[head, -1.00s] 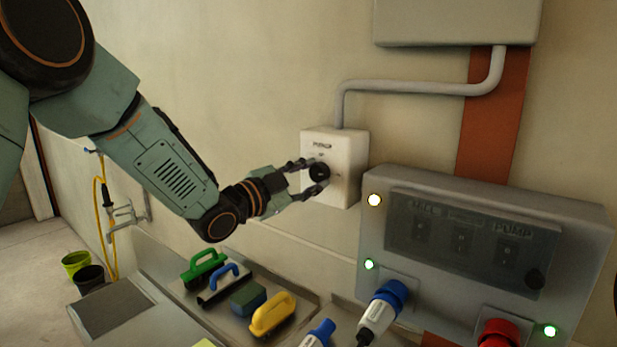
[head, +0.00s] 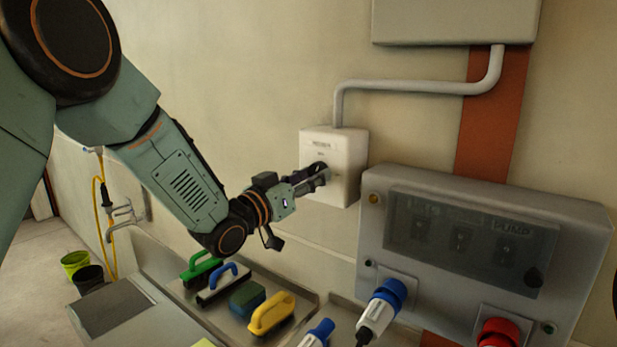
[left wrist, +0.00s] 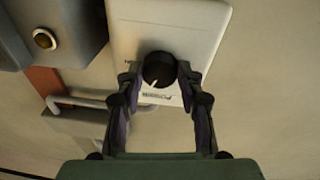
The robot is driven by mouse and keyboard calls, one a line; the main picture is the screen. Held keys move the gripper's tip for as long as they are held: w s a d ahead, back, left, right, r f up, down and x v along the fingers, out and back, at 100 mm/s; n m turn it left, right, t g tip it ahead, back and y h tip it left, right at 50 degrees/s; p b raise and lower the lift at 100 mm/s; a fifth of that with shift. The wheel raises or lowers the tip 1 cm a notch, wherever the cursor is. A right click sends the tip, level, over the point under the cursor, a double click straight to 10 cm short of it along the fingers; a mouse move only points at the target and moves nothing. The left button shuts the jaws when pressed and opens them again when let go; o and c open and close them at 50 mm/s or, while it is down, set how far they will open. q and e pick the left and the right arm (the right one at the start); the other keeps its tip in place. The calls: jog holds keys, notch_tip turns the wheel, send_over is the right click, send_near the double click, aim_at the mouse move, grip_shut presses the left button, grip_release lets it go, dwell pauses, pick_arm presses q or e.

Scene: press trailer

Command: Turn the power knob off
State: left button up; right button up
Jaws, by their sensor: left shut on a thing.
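The black power knob (left wrist: 159,70) sits on the front of a white switch box (head: 343,150) on the wall. In the left wrist view its pale pointer mark points down and a little left. My left gripper (head: 320,175) is at the box, and its two fingers (left wrist: 158,78) are shut on the knob, one on each side. In the head view the fingers hide most of the knob. The small print beside the knob is too blurred to read fully. My right gripper is not in view.
A grey control panel (head: 375,235) with unlit lamps is right of the box. A conduit (head: 415,87) runs up from the box to a grey cabinet (head: 455,22). Brushes, including a yellow-handled one (head: 270,314), lie in a tray below. The wall left of the box is clear.

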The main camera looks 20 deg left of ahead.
pick_arm(q)
jog(key=n, duration=0.5)
jog(key=shift+r+n+t+y, duration=0.3)
jog(key=shift+r+t+y, duration=0.1)
jog(key=shift+n, duration=0.3)
jog(key=o, duration=1.2)
jog(key=shift+w+d+f, duration=0.1)
jog(key=shift+f, duration=0.2)
jog(key=shift+v, duration=6.05)
